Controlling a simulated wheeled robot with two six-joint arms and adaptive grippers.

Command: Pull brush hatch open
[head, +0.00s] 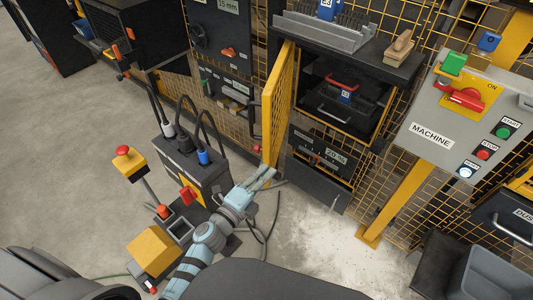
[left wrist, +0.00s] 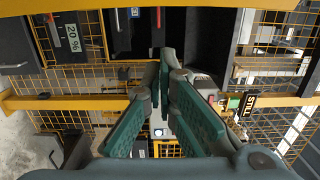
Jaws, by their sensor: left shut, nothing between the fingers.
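A yellow-framed mesh hatch (head: 279,108) stands swung out from the left side of a dark compartment (head: 345,97). Inside the compartment are a red handle (head: 341,82) and a dark piece with a blue tag; I cannot tell if these are the brush. My left gripper (head: 272,176) is shut and empty by the lower end of the hatch; I cannot tell whether they touch. In the left wrist view the closed fingertips (left wrist: 164,62) meet in front of a dark opening. My right gripper is not in view.
A grey machine panel (head: 455,115) with a red switch and buttons stands at the right, on a yellow post (head: 393,205). A dark box with cables (head: 190,170) is left of my left arm. A wooden-handled brush (head: 400,47) lies on the shelf above. Dusty floor (head: 310,235) is clear.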

